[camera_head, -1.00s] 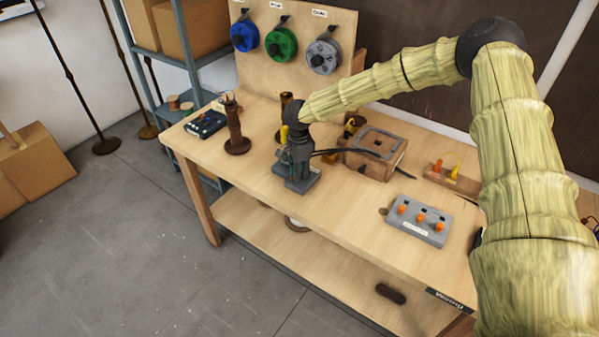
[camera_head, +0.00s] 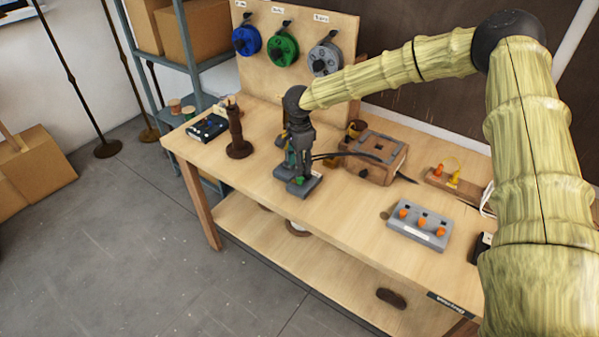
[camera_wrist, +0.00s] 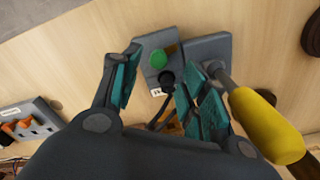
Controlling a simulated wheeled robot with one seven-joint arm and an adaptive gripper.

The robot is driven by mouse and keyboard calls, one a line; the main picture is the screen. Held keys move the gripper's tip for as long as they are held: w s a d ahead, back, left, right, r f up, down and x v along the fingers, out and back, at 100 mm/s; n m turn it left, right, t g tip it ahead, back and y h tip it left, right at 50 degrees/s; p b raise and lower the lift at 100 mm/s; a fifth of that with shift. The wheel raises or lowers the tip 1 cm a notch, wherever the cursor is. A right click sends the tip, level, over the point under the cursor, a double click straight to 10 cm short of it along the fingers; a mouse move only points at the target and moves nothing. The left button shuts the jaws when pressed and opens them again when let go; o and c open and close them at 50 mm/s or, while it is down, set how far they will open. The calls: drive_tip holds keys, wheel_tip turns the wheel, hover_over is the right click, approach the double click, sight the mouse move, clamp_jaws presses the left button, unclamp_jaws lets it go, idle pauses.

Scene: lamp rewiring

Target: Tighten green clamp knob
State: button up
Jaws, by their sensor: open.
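The green clamp knob (camera_wrist: 158,60) is a small round cap on a grey clamp block (camera_wrist: 148,44) on the workbench. It also shows in the head view (camera_head: 299,181), just below my gripper (camera_head: 294,174). In the wrist view my gripper (camera_wrist: 167,66) is open and empty, pointing down at the clamp. Its teal-padded fingers stand to the left and right of the knob, with visible space on both sides. I cannot tell how far above the knob the fingertips are. A black round part (camera_wrist: 166,77) sits just below the knob in the wrist view.
A yellow-handled tool (camera_wrist: 266,118) is close to my right finger in the wrist view. A brown box (camera_head: 374,157) with a black cable stands right of the clamp. A grey panel with orange knobs (camera_head: 419,227) lies farther right. A dark spindle (camera_head: 238,140) stands left.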

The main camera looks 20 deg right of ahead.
wheel_tip(320, 180, up, 7)
drive_tip(key=shift+f, duration=0.15)
idle(0.4)
